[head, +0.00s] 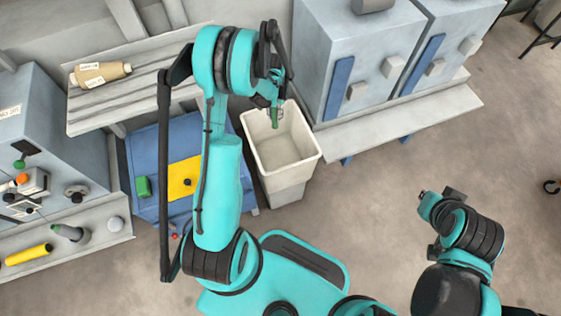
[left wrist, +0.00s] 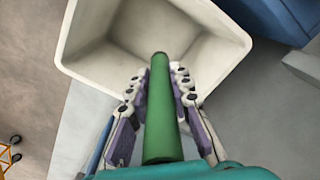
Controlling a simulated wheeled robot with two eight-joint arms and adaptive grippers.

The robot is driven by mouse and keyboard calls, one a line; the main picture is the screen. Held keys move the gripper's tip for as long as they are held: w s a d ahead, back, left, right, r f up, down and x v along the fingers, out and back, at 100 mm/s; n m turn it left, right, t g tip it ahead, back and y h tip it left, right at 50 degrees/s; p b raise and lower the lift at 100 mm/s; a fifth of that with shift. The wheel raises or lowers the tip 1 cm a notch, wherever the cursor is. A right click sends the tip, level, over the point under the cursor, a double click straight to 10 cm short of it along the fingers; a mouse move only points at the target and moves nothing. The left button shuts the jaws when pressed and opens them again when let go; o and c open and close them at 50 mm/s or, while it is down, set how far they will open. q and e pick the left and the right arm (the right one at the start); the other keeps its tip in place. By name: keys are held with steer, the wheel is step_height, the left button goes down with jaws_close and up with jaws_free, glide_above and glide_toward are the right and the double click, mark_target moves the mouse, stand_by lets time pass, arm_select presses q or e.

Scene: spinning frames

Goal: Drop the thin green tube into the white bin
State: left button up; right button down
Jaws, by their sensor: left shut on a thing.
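The thin green tube (left wrist: 161,110) is held between the fingers of my left gripper (left wrist: 160,95), pointing out over the white bin. The white bin (head: 281,158) stands on the floor, open at the top, and its inside (left wrist: 210,40) looks empty in the left wrist view. In the head view my left gripper (head: 275,108) is above the bin's opening, with the green tube (head: 274,117) showing small below it. My right gripper (head: 437,225) is at the lower right, away from the bin; its fingers do not show clearly.
A blue panel with a yellow plate (head: 184,177) and a green block (head: 143,188) stands left of the bin. Grey cabinets (head: 355,60) stand at right behind it.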

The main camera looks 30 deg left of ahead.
mark_target(275, 123)
arm_select(q)
steer(key=shift+f+b, duration=1.8)
steer(key=shift+f, duration=1.25)
steer(key=o, duration=1)
steer(key=shift+r, duration=0.15)
step_height(275, 123, up, 12)
steer(key=shift+d, duration=0.1)
